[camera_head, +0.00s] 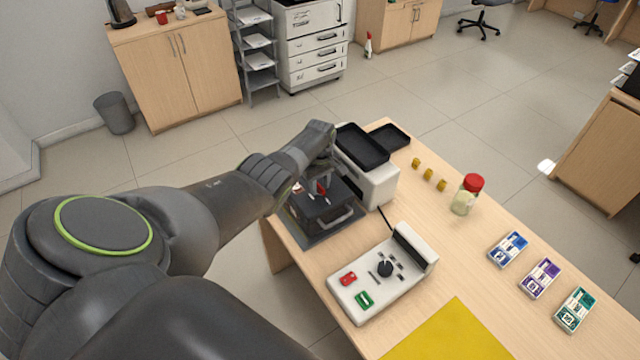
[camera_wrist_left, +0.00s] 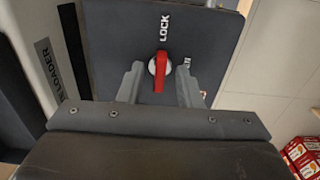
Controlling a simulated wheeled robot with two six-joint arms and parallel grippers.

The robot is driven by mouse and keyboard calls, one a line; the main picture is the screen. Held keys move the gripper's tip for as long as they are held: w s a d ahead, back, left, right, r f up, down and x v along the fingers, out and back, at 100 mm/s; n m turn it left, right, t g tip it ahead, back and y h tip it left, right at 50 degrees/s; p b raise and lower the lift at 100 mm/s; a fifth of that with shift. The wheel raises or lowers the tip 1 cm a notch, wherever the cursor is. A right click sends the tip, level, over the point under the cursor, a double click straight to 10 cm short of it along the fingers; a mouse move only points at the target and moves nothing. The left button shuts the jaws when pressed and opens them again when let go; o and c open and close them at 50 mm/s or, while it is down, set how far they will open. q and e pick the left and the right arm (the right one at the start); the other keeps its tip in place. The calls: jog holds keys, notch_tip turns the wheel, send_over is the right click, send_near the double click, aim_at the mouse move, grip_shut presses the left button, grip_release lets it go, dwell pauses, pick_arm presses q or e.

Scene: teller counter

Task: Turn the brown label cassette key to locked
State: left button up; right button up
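A dark cassette (camera_head: 318,217) sits on a dark mat at the table's far left corner, beside a white machine. Its red key (camera_wrist_left: 161,73) sits in a round silver lock on the dark face. The key's handle stands upright in the left wrist view, in line with the word LOCK above it. A second word at its right is partly hidden by a finger. My left gripper (camera_wrist_left: 160,70) is open, with one finger on each side of the key and gaps showing. In the head view, my left wrist is over the cassette. I see no brown label. My right gripper is not in view.
The white machine (camera_head: 378,183) with black trays stands close beside the cassette. A white control box (camera_head: 350,300) with a black knob is nearer. A red-lidded jar (camera_head: 466,196), several yellow pieces and coloured packs stand on the right. A yellow sheet (camera_head: 450,335) lies in front.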

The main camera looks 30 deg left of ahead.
aim_at(320, 186)
pick_arm(q)
jog(key=shift+r+p, duration=0.4)
jog(key=shift+r, duration=0.25)
notch_tip(320, 186, up, 5)
jog(key=shift+f+p, duration=0.1)
jog(key=shift+p, duration=0.6)
notch_tip(320, 186, up, 11)
jog(key=b, duration=0.1)
